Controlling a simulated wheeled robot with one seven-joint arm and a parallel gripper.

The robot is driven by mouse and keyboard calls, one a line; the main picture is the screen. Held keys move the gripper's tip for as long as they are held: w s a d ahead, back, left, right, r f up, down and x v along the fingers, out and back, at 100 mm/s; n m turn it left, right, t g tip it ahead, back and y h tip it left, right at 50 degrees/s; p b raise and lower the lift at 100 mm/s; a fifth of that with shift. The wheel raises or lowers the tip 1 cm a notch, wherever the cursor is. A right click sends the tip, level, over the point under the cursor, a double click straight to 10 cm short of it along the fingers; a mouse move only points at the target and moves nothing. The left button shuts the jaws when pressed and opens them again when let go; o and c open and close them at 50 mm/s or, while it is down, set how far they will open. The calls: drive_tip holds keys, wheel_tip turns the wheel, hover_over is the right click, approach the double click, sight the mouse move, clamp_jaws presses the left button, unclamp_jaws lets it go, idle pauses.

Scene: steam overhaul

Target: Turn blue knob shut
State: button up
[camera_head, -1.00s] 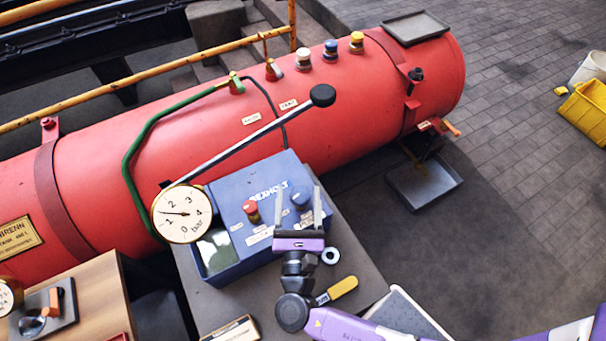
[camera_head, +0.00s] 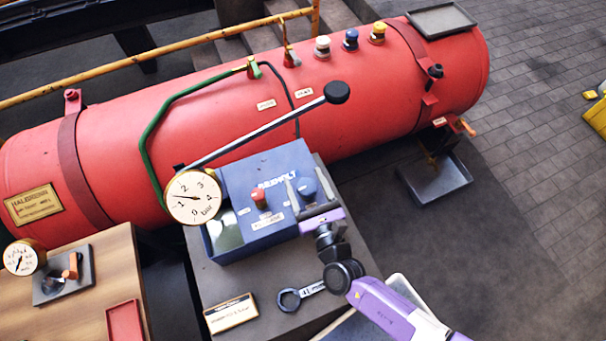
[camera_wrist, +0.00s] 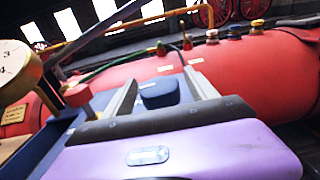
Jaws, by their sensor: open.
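The blue knob (camera_head: 307,190) stands upright on the sloped top of a blue box (camera_head: 262,165), right of a red knob (camera_head: 259,198). In the wrist view the blue knob (camera_wrist: 160,93) shows between my two fingers, with the red knob (camera_wrist: 77,95) outside them on the left. My gripper (camera_head: 308,182) is open, its fingers reaching along both sides of the blue knob. I cannot tell whether either finger touches it. My gripper also shows in the wrist view (camera_wrist: 163,88). The palm hides the knob's lower near side.
A red tank (camera_head: 230,110) lies behind, with several coloured valve caps, including another blue one (camera_head: 350,39). A long black-ended lever (camera_head: 260,130) crosses above the box. A gauge (camera_head: 193,198) stands at the box's left. A spanner (camera_head: 300,295) lies in front.

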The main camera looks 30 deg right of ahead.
drive_tip(key=shift+x, duration=0.8)
drive_tip(key=c, duration=1.4)
drive_tip(key=shift+r+m+h+p, duration=0.15)
drive_tip(key=shift+m+h+p, duration=0.25)
drive_tip(key=shift+h, duration=0.2)
drive_tip(key=shift+d+m+g+h, duration=0.15)
drive_tip(key=shift+m+g+h, duration=0.25)
drive_tip(key=shift+h, duration=0.2)
drive_tip(key=shift+o, duration=0.2)
drive_tip(key=shift+s, duration=0.1)
drive_tip(key=shift+c, duration=0.2)
drive_tip(key=o, duration=1.4)
